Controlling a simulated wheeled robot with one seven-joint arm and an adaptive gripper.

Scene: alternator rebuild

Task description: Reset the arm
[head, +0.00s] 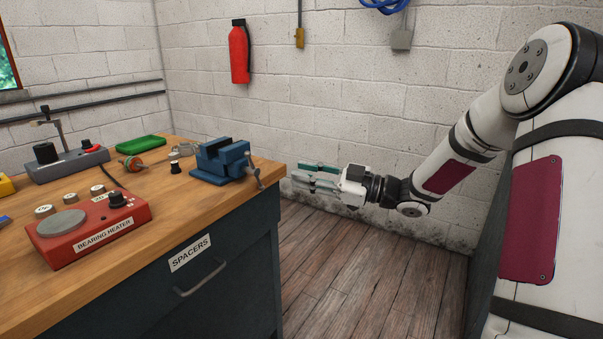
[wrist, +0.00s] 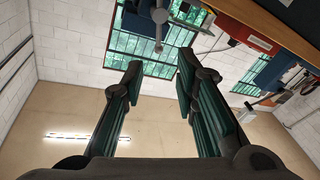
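My gripper (head: 317,179) is at the end of my arm, out to the right of the workbench and over open floor in the head view. It points left toward the bench's right end, apart from it. In the wrist view my gripper (wrist: 158,78) shows two dark green-padded fingers spread well apart with nothing between them. The wrist view looks up past the fingers to the ceiling and windows.
A wooden workbench (head: 165,221) with a drawer labelled SPACERS (head: 190,253) stands at left. A blue vise (head: 221,160) sits at its right edge, nearest my gripper. A red bearing heater (head: 88,228) and several small parts lie on top. The plank floor (head: 345,275) beside it is clear.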

